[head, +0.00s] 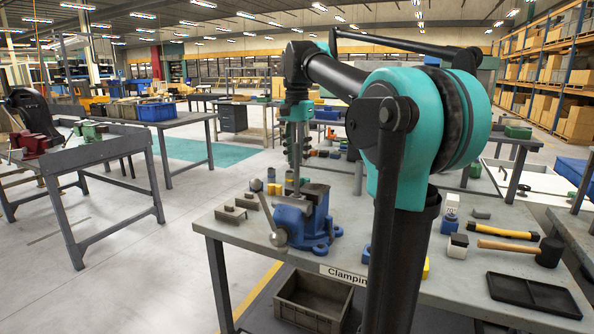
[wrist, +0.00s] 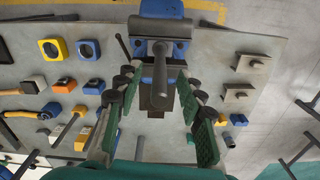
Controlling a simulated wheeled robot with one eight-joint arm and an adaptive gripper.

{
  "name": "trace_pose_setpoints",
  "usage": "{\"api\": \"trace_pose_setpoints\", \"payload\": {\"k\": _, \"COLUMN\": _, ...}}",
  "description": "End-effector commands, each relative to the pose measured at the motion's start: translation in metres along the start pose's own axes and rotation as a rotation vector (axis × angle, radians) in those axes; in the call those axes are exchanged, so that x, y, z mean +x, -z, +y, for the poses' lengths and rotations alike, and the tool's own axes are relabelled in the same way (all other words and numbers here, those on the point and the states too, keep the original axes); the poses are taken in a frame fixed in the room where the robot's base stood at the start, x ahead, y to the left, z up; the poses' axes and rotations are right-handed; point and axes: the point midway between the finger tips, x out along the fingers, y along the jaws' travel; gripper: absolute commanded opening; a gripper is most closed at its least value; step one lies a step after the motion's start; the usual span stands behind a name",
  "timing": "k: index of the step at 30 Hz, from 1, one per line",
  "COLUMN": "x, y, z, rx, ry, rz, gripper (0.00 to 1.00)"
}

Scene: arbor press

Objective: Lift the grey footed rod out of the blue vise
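The blue vise (head: 300,222) is bolted to the grey bench, and it also shows at the top of the wrist view (wrist: 162,8). The grey footed rod (wrist: 160,68) stands up from the vise jaws, its shaft pointing towards the wrist camera. In the head view only a thin part of the rod (head: 296,168) shows above the jaws; its foot cannot be made out. My gripper (head: 297,152) hangs above the vise, pointing down. In the wrist view its green-padded fingers (wrist: 155,125) are spread wide on either side of the rod, with clear gaps and nothing held.
Stepped grey blocks (head: 231,213) lie left of the vise. A hammer (head: 535,249), a yellow-handled tool (head: 503,231) and a black tray (head: 533,295) lie to the right. A grey bin (head: 313,300) sits below the bench. The vise handle (head: 270,217) sticks out left.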

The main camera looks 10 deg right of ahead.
Motion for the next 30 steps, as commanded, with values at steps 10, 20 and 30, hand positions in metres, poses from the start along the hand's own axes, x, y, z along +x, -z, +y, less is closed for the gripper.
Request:
{"api": "trace_pose_setpoints", "payload": {"k": 10, "x": 0.044, "y": 0.000, "z": 0.000, "rx": 0.000, "ry": 0.000, "rz": 0.000, "gripper": 0.39}}
{"api": "trace_pose_setpoints", "payload": {"k": 20, "x": 0.050, "y": 0.000, "z": 0.000, "rx": 0.000, "ry": 0.000, "rz": 0.000, "gripper": 0.39}}
{"api": "trace_pose_setpoints", "payload": {"k": 30, "x": 0.049, "y": 0.000, "z": 0.000, "rx": 0.000, "ry": 0.000, "rz": 0.000, "gripper": 0.05}}
